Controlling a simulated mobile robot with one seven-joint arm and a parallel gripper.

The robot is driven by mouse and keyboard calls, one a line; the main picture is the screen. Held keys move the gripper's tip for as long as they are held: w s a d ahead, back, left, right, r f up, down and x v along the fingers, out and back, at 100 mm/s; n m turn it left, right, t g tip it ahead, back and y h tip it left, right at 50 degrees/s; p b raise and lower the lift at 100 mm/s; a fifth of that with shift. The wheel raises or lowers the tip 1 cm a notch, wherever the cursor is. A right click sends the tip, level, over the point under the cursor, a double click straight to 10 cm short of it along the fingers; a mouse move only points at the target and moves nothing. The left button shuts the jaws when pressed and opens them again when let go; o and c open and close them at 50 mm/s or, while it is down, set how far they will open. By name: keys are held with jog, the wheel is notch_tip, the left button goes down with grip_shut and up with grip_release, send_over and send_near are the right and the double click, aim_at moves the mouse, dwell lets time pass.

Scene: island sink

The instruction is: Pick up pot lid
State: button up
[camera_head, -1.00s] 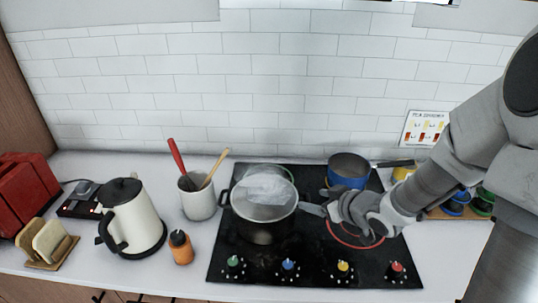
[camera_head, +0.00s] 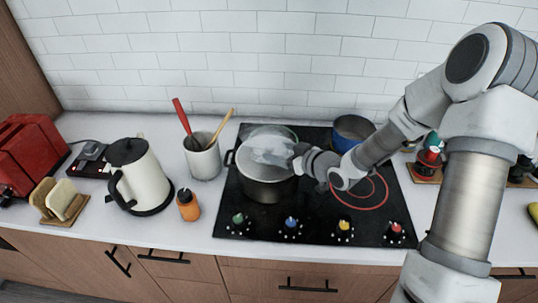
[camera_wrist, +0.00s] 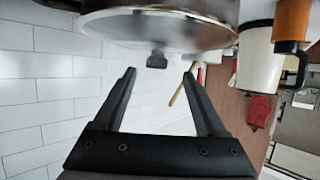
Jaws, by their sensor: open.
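The pot lid (camera_head: 268,133), clear glass with a metal rim, sits at the top of the dark pot (camera_head: 264,187) on the cooktop. In the wrist view, the lid (camera_wrist: 160,27) fills the top edge, with its dark knob (camera_wrist: 157,61) pointing toward my gripper. My gripper (camera_head: 283,154) is over the right part of the pot opening in the head view and partly hides the lid. In the wrist view, my gripper (camera_wrist: 159,74) is open and empty, its fingertips on either side of the knob's line and just short of it. Contact is not visible.
A blue pan (camera_head: 352,132) stands at the back right of the black cooktop (camera_head: 300,213). A utensil crock (camera_head: 204,160), a cream kettle (camera_head: 146,180) and an orange bottle (camera_head: 188,207) stand left of it. The tiled wall (camera_head: 290,70) is close behind.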

aim_at(272, 148)
jog(key=shift+p+x, duration=0.65)
jog(key=shift+x, duration=2.2)
jog(key=shift+w+d+f, duration=0.15)
jog(key=shift+d, duration=0.05)
grip_shut()
